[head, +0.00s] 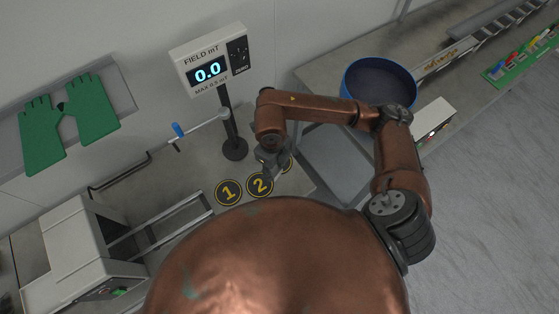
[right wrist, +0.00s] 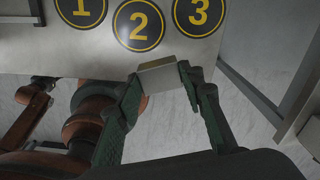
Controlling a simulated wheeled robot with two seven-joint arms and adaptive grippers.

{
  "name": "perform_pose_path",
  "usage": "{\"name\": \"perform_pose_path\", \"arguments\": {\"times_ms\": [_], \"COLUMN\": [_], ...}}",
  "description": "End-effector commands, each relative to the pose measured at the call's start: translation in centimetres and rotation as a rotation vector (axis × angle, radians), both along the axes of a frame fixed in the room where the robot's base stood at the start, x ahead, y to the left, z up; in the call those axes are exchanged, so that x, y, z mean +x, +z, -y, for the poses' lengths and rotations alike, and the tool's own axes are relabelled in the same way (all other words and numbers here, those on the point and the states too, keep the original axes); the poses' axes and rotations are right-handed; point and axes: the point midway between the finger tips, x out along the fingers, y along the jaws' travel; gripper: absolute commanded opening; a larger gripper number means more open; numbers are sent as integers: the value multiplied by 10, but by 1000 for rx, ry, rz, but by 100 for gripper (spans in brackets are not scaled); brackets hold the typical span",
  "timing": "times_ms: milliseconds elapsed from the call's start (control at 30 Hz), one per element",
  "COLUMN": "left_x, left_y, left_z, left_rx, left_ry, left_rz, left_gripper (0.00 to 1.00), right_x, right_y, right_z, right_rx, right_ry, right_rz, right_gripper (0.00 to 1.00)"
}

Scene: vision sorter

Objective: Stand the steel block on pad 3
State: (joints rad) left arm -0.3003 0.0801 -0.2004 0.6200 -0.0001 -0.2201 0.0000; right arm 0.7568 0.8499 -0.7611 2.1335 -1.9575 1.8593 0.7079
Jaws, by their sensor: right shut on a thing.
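My right gripper (head: 268,158) is over the pads at the front of the bench. In the right wrist view the green fingers of my right gripper (right wrist: 163,85) are shut on the steel block (right wrist: 160,68), a pale grey block. The block shows near the bench edge, below pads 2 and 3 in that picture; its height above the bench is hard to tell. Pad 3 (right wrist: 199,12) is a black disc with a yellow ring and number, and looks empty. In the head view pad 3 (head: 287,163) is partly hidden by my gripper. My left gripper is not in view.
Pad 1 (head: 228,192) and pad 2 (head: 260,185) are bare. A field meter (head: 210,68) reading 0.0 stands on a post behind the pads. A blue round bin (head: 350,88) is to the right. Green gloves (head: 92,108) hang at left, above a grey machine (head: 75,240).

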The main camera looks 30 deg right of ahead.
Motion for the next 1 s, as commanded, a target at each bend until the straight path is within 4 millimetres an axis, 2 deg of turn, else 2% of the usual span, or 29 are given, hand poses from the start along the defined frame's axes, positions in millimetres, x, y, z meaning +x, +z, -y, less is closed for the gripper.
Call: {"name": "perform_pose_path", "arguments": {"times_ms": [300, 500, 667, 767, 1000], "left_x": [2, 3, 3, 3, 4], "left_y": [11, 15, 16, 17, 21], "left_z": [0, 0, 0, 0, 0], "left_rx": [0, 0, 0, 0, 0], "left_ry": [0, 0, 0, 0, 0], "left_rz": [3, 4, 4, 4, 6], "left_gripper": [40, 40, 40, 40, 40], "right_x": [-15, -21, -22, -15, 26], "right_y": [2, 2, 1, -3, -26], "right_z": [-14, -20, -21, -15, 16], "right_rx": [7, 10, 10, 8, 6], "right_ry": [-694, -1005, -1120, -1144, -1148], "right_rz": [10, 12, 14, 14, 13], "right_gripper": [0, 0, 0, 0, 0]}}
